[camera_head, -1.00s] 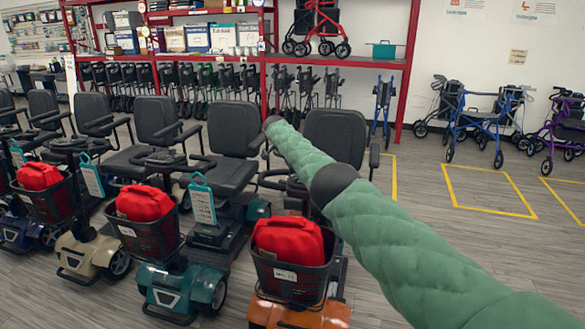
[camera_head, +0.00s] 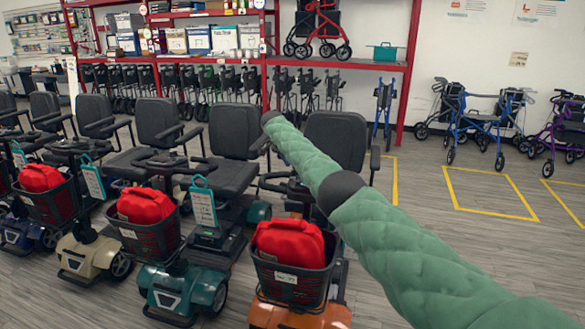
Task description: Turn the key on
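An orange scooter (camera_head: 300,314) stands low in the middle of the view, with a black front basket (camera_head: 290,283) holding a red bag (camera_head: 288,242) and a black seat (camera_head: 336,140) behind. My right arm, in a green quilted sleeve, reaches in from the lower right across this scooter. The arm covers part of the scooter's handlebar area. No key can be made out on any scooter. The fingers of my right gripper cannot be made out. My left gripper is not in view.
A teal scooter (camera_head: 180,291), a cream scooter (camera_head: 93,256) and others stand in a close row to the left. A red shelf rack (camera_head: 408,75) with walkers stands behind. Blue (camera_head: 483,122) and purple walkers stand at right. The floor at right, with yellow outlines, is clear.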

